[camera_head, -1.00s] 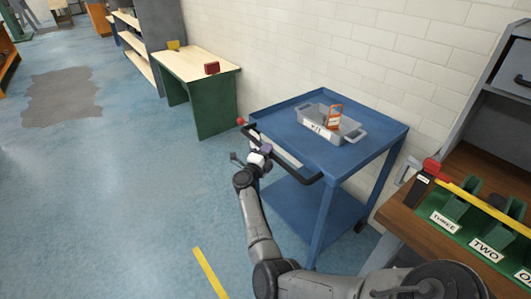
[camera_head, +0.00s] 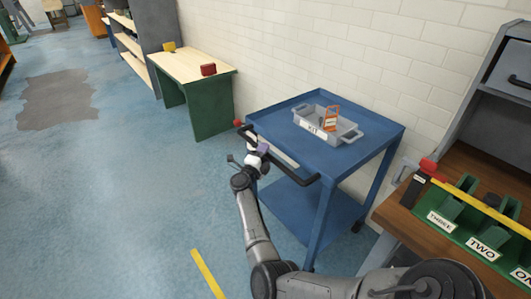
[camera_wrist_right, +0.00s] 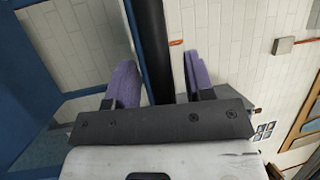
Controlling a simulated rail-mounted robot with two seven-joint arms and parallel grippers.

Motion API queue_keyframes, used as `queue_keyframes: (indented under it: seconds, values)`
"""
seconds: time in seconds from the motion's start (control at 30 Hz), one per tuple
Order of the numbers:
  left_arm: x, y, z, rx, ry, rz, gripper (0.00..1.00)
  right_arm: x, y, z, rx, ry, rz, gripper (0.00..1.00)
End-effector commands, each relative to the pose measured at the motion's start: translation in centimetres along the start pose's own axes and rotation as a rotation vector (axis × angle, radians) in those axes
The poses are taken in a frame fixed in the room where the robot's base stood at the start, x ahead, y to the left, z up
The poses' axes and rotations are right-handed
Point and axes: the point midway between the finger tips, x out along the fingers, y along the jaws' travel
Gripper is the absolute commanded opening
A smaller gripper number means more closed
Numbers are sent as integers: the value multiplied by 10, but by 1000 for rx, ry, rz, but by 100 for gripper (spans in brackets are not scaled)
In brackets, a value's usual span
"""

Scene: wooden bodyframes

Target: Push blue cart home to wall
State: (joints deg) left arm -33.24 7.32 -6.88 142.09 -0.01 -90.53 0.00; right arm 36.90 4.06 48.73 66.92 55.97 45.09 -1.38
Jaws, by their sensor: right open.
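The blue cart (camera_head: 285,133) stands close beside the white brick wall. Its top shelf carries a grey tray labelled KIT, and a black push handle (camera_head: 308,181) runs along its near left side. My right gripper (camera_head: 262,148) is at that handle. In the right wrist view the black handle bar (camera_wrist_right: 152,45) passes between the two purple fingers (camera_wrist_right: 160,80), with gaps showing, so the jaws are open around it. My left gripper is not in view.
The grey KIT tray (camera_head: 345,133) holds an orange item. A wooden bench with a green numbered rack (camera_head: 455,225) stands close right of the cart. A green-legged table (camera_head: 200,110) is beyond it along the wall. Open blue floor lies left, with a yellow line (camera_head: 208,273).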

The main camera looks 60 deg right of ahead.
Motion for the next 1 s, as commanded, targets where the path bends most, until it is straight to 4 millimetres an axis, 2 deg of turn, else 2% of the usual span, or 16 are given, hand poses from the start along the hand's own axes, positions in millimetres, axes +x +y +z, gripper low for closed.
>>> queue_keyframes:
  seconds: [0.6,0.8,1.0]
  values:
    - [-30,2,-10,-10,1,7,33,-108,-1,0,-1,-2,2,48]
    - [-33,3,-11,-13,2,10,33,-127,0,0,0,0,1,48]
    - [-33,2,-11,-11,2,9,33,-133,0,0,0,0,1,48]
